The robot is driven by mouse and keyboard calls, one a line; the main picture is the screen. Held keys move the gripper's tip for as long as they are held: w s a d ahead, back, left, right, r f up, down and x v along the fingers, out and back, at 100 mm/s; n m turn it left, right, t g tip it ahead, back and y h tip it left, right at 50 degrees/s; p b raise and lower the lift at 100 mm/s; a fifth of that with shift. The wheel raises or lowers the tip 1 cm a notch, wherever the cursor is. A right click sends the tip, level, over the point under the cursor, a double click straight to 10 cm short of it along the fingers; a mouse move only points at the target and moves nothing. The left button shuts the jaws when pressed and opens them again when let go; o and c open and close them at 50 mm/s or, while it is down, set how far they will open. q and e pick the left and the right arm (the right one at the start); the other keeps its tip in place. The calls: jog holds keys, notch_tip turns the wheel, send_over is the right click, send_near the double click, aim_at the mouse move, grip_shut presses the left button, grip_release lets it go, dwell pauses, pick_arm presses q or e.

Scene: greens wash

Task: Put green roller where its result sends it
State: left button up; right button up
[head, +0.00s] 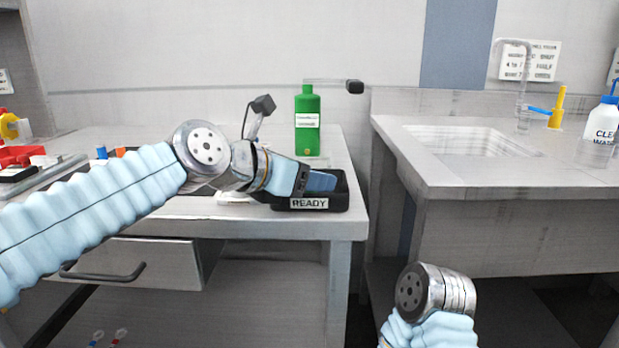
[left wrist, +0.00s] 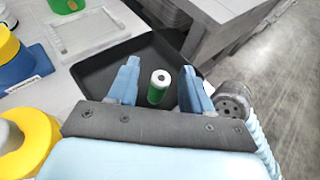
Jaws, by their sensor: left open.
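The green roller (left wrist: 157,90), a small green cylinder with a white end, stands inside the black tray in the left wrist view. My left gripper (left wrist: 155,88) is open, with one blue finger on each side of the roller and a gap to each. In the head view my left gripper (head: 318,182) reaches over the black tray labelled READY (head: 310,203), and the roller is hidden there. My right arm shows at the bottom right of the head view, but its gripper fingers are not visible.
A green bottle (head: 307,122) stands behind the tray. A sink counter (head: 470,150) lies to the right, across a gap from the bench. A yellow ring-shaped thing (left wrist: 32,135) and a blue-and-yellow container (left wrist: 22,68) stand left of the tray.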

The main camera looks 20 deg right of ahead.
pick_arm(q)
jog(key=v, duration=1.2)
